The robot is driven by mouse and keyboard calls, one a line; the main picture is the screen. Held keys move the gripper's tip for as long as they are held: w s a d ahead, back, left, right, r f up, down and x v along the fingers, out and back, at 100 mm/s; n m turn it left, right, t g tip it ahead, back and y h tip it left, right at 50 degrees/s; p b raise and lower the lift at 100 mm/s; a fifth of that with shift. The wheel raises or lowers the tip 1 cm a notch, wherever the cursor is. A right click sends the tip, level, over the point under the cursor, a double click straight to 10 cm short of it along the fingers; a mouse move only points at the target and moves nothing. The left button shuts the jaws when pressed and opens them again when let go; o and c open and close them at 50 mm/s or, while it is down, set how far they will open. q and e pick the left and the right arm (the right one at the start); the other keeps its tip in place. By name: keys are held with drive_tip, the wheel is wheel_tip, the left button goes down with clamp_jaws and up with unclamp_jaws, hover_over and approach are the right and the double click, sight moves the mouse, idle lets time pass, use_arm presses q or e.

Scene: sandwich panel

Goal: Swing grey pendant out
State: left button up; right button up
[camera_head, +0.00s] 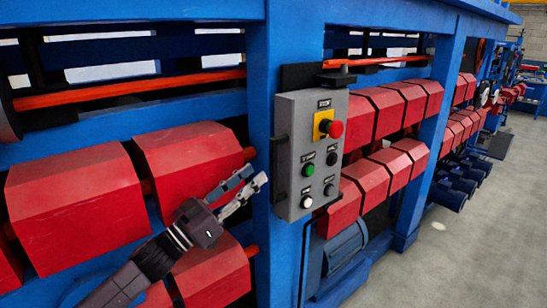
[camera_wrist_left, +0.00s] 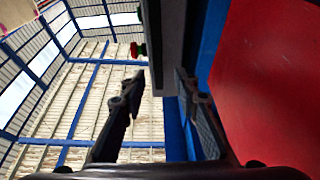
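The grey pendant (camera_head: 299,115) is a box with a red knob on a yellow plate (camera_head: 328,127) and several small buttons. It hangs upright at the blue post, with a dark bar (camera_head: 280,168) along its left side. My left gripper (camera_head: 256,176) is just left of its lower part, fingers pointing up and right. In the left wrist view, the fingers (camera_wrist_left: 160,82) stand apart. The pendant's grey side (camera_wrist_left: 172,45) shows just past the fingertips, roughly in line with the gap. I cannot tell whether they touch it. My right gripper is in neither view.
The blue post (camera_head: 262,90) stands behind the pendant. Red blocks (camera_head: 76,185) fill the machine at left, close around my left arm, and more red blocks (camera_head: 374,115) lie to the right. The grey floor (camera_head: 470,245) at right is open.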

sight(271, 159)
use_arm(q)
drive_tip(key=p+x, duration=0.1)
drive_tip(key=x, duration=0.3)
drive_tip(key=p+x, duration=0.1)
drive_tip(key=x, duration=0.3)
drive_tip(key=shift+s+r, duration=0.25)
drive_tip(key=shift+r, duration=0.1)
drive_tip(key=shift+c, duration=0.3)
clamp_jaws()
